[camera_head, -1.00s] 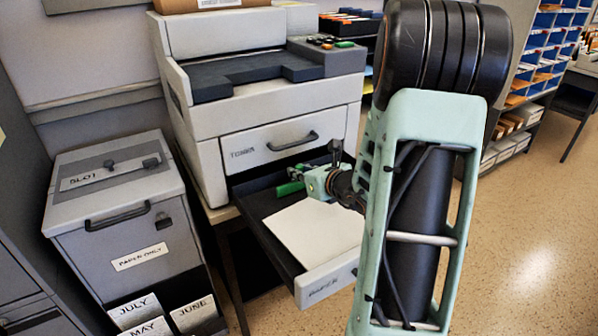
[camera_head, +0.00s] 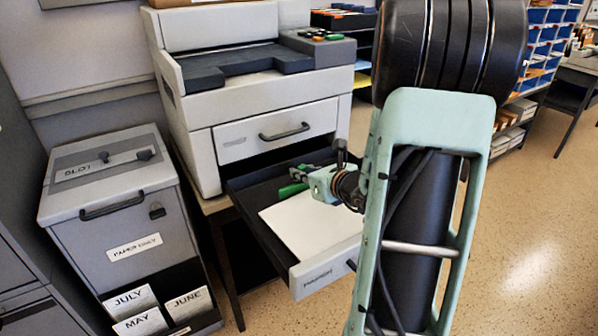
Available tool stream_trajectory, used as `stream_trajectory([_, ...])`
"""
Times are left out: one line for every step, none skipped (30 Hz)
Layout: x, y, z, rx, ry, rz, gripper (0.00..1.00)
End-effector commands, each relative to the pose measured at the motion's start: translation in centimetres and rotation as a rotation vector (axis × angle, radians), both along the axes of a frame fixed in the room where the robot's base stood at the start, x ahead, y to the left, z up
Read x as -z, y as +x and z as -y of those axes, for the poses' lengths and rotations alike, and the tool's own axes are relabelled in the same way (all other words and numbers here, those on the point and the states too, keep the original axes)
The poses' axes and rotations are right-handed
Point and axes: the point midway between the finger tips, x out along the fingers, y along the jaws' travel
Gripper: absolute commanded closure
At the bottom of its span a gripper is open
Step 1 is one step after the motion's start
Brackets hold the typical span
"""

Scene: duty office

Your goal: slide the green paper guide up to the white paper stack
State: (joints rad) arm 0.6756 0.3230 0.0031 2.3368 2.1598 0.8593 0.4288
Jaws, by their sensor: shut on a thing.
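The white paper stack (camera_head: 308,224) lies flat in the open drawer (camera_head: 254,199) of the copier. The green paper guide (camera_head: 292,190) stands in the drawer behind the stack's back edge. The gap between guide and stack looks small; I cannot tell if they touch. My gripper (camera_head: 305,180) reaches into the drawer from the right and is shut on the guide. The fingertips are small here, and my gripper hides part of the guide and the stack's back right corner. My arm covers the drawer's right end.
The grey copier (camera_head: 268,98) stands behind the drawer. A grey paper-only bin (camera_head: 110,215) with month cards stands to the left. A shelf with coloured compartments (camera_head: 545,40) is at the back right. The floor (camera_head: 530,220) at right is clear.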

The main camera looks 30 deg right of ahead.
Motion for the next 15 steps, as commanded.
stream_trajectory([-0.03, 0.0, -0.02, 0.0, 0.001, 0.0, 1.0])
stream_trajectory([-0.03, 0.0, -0.02, 0.0, 0.001, 0.0, 1.0])
stream_trajectory([-0.04, 0.01, -0.01, 0.0, 0.001, 0.0, 1.0])
stream_trajectory([-0.04, 0.01, -0.01, 0.0, 0.001, 0.0, 1.0])
stream_trajectory([-0.04, 0.01, -0.01, 0.0, 0.001, 0.0, 1.0])
stream_trajectory([-0.05, 0.02, -0.01, 0.0, 0.001, 0.0, 1.0])
stream_trajectory([-0.05, 0.02, -0.01, 0.0, 0.001, 0.0, 0.84])
stream_trajectory([-0.04, 0.03, -0.01, 0.0, 0.001, 0.0, 0.8])
stream_trajectory([-0.04, 0.03, -0.01, 0.0, 0.001, 0.0, 0.76])
stream_trajectory([-0.04, 0.03, -0.01, 0.0, 0.001, 0.0, 0.73])
stream_trajectory([-0.04, 0.03, -0.01, 0.0, 0.001, 0.0, 0.69])
stream_trajectory([-0.04, 0.03, -0.01, 0.0, 0.001, 0.0, 0.68])
stream_trajectory([-0.05, 0.04, -0.01, 0.0, 0.001, 0.0, 0.68])
stream_trajectory([-0.04, 0.04, 0.0, 0.0, 0.001, 0.0, 0.68])
stream_trajectory([-0.04, 0.04, 0.0, 0.0, 0.001, 0.0, 0.68])
